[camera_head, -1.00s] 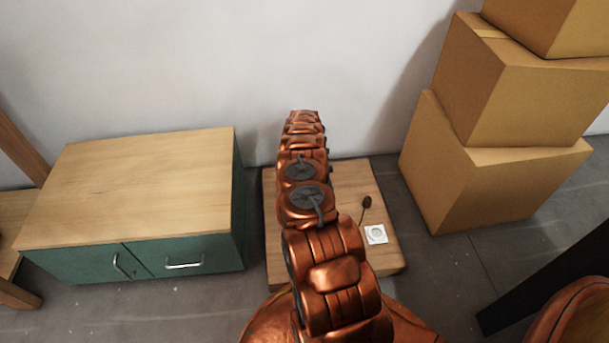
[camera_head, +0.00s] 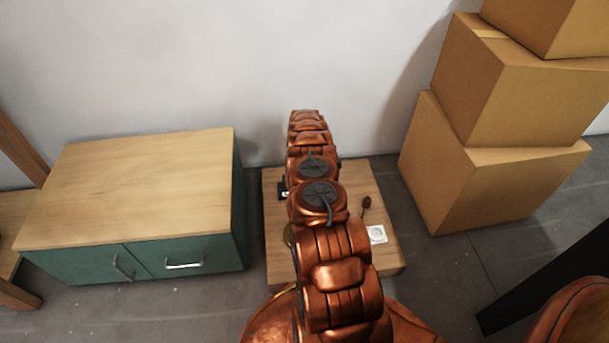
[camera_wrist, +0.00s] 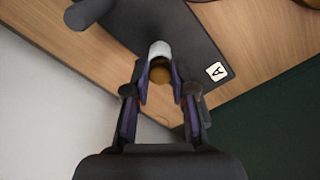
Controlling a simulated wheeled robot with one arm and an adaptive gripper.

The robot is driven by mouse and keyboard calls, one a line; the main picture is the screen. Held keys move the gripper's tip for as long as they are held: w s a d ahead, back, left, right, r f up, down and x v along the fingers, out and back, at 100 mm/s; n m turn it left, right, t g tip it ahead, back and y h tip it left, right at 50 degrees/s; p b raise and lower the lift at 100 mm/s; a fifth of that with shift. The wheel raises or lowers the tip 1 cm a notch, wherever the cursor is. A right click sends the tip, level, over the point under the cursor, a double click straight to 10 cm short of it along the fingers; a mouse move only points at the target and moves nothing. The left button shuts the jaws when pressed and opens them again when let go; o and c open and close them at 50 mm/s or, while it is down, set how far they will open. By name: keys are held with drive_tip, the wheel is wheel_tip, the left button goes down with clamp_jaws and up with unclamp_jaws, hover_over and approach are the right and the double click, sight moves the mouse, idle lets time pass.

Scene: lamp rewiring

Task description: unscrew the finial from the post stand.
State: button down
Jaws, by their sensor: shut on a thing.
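In the wrist view, the finial (camera_wrist: 160,73) is a small rounded, brass-brown piece between my fingers. My gripper (camera_wrist: 160,86) is shut on it from both sides. A pale, silvery cylinder (camera_wrist: 158,49) stands right against the finial, on or over the dark plate of the stand (camera_wrist: 188,48). A white label marked "A" (camera_wrist: 217,71) is on that plate. I cannot tell whether finial and cylinder are still joined. In the head view my arm hides the finial and gripper; only a dark bit with a white mark (camera_head: 283,191) shows left of the arm.
The stand is on a low wooden table (camera_head: 275,262). A dark cylinder (camera_wrist: 88,12) rises beside the plate in the wrist view. A white square piece (camera_head: 377,235) and a small brown knob (camera_head: 367,201) lie on the right. A green cabinet (camera_head: 190,257) and stacked cartons (camera_head: 490,180) flank the table.

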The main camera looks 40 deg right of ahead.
drive_tip(key=shift+w+n, duration=0.1)
drive_tip(key=shift+n, duration=1.3)
drive_tip(key=shift+n, duration=1.2)
drive_tip(key=n, duration=0.3)
drive_tip(key=shift+a+n, duration=0.1)
drive_tip(key=shift+n, duration=1.2)
drive_tip(key=shift+n, duration=0.8)
drive_tip(key=n, duration=0.4)
drive_tip(key=shift+w, duration=0.1)
drive_tip(key=shift+r+p, duration=0.6)
drive_tip(key=shift+r, duration=0.5)
